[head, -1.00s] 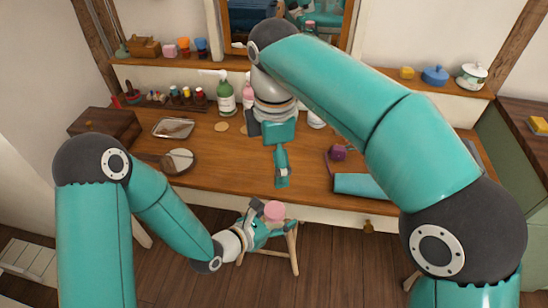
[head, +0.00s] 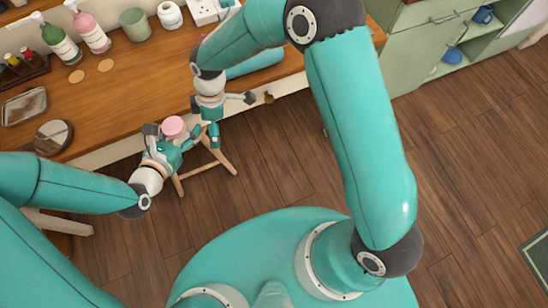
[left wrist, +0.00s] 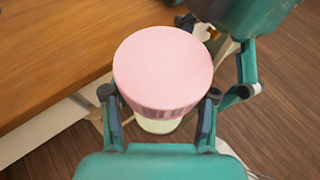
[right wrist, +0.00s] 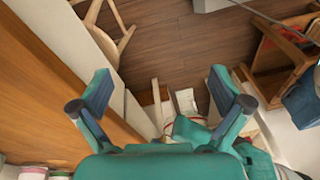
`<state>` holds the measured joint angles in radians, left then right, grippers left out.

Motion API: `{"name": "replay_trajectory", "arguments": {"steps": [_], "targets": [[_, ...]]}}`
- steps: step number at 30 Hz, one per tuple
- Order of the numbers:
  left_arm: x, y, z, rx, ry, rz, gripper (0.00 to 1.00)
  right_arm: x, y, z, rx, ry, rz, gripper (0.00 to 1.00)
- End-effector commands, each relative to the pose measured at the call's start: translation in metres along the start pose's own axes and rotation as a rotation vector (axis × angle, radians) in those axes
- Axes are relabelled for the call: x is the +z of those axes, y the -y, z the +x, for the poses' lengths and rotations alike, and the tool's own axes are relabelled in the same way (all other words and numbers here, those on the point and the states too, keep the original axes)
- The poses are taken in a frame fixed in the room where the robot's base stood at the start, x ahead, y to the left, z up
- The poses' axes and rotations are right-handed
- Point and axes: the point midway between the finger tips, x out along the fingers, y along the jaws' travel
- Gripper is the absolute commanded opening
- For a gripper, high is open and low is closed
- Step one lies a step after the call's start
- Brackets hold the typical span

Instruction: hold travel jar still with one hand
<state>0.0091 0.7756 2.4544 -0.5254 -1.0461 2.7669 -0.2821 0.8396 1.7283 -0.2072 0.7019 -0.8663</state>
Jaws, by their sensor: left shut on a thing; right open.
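The travel jar has a ridged pink lid (head: 174,127) and a pale lower body (left wrist: 158,125). My left gripper (head: 168,143) is shut on it just in front of the table's front edge. In the left wrist view the lid (left wrist: 165,68) faces the camera, with one finger on each side below it. Most of the jar's body is hidden under the lid. My right gripper (head: 231,119) is open and empty, close to the right of the jar. In the right wrist view its fingers (right wrist: 162,82) are wide apart with nothing between them.
The wooden table (head: 110,90) holds a green pump bottle (head: 60,43), a pink pump bottle (head: 90,30), a green cup (head: 135,24) and a round mirror (head: 54,137). A wooden stool (head: 208,168) stands below the grippers. Open floor lies to the right, before a green cabinet (head: 420,50).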

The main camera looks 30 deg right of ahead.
Motion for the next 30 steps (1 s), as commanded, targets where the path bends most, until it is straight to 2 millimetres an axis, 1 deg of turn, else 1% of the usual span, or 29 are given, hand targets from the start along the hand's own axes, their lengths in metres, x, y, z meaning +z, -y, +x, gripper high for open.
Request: {"name": "replay_trajectory", "arguments": {"steps": [1, 3, 5, 6, 9, 12, 15, 19, 24, 30], "targets": [[0.001, 0.0, 0.0, 0.0, 0.001, 0.0, 0.0, 0.02, 0.009, 0.024, -0.021, -0.02, 0.106, 1.0], [0.001, 0.0, 0.0, 0.0, 0.001, 0.0, 0.0, 0.041, 0.02, 0.05, -0.034, -0.059, 0.28, 1.0], [0.001, 0.0, 0.0, 0.0, 0.001, 0.0, 0.0, 0.058, 0.032, 0.069, -0.045, -0.09, 0.442, 1.0], [0.001, 0.0, 0.0, 0.0, 0.001, 0.0, 0.0, 0.069, 0.041, 0.081, -0.052, -0.109, 0.554, 1.0], [0.001, 0.0, 0.0, 0.0, 0.001, 0.0, 0.0, 0.097, 0.065, 0.103, -0.065, -0.147, 0.825, 1.0], [0.001, 0.0, 0.0, 0.0, 0.001, 0.0, 0.0, 0.119, 0.088, 0.117, -0.072, -0.174, 1.065, 1.0], [0.001, 0.0, 0.0, 0.0, 0.001, 0.0, 0.0, 0.137, 0.107, 0.124, -0.073, -0.19, 1.256, 1.0], [0.001, 0.0, 0.0, 0.0, 0.001, 0.0, 0.0, 0.151, 0.123, 0.128, -0.069, -0.204, 1.416, 1.0], [0.001, 0.0, 0.0, 0.0, 0.001, 0.0, 0.0, 0.156, 0.131, 0.129, -0.065, -0.21, 1.489, 1.0], [0.001, 0.0, 0.0, 0.0, 0.001, 0.0, 0.0, 0.156, 0.13, 0.129, -0.064, -0.211, 1.49, 1.0]]}}
